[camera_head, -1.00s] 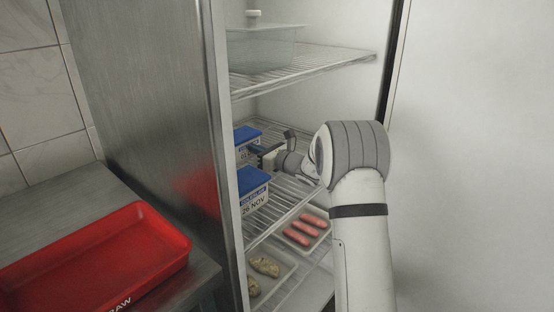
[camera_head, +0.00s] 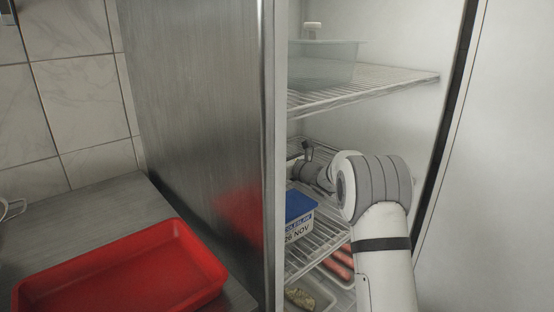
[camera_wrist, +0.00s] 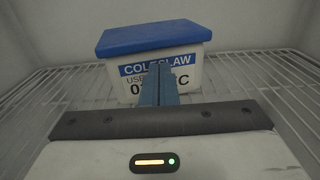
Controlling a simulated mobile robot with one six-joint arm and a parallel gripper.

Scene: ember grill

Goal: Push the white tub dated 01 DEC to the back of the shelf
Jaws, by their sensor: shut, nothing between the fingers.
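The white tub with a blue lid (camera_wrist: 190,63) stands upright on the wire shelf in the wrist view, turned slightly. Its label reads COLESLAW, with "0" and "C" of the date showing and the middle covered by my fingers. My gripper (camera_wrist: 159,70) is shut and empty, its tips in front of the label; I cannot tell for sure whether they touch it. In the head view this tub and my fingertips are hidden behind the fridge's side edge. A similar tub dated 26 NOV (camera_head: 298,233) stands nearer the front of the same wire shelf (camera_head: 322,238).
An upper shelf (camera_head: 375,86) with a clear lidded container (camera_head: 325,62) is above my arm. A lower level holds trays with red sausages (camera_head: 338,264) and another food (camera_head: 299,298). The steel fridge side (camera_head: 205,110) and a red tray (camera_head: 120,275) are at left.

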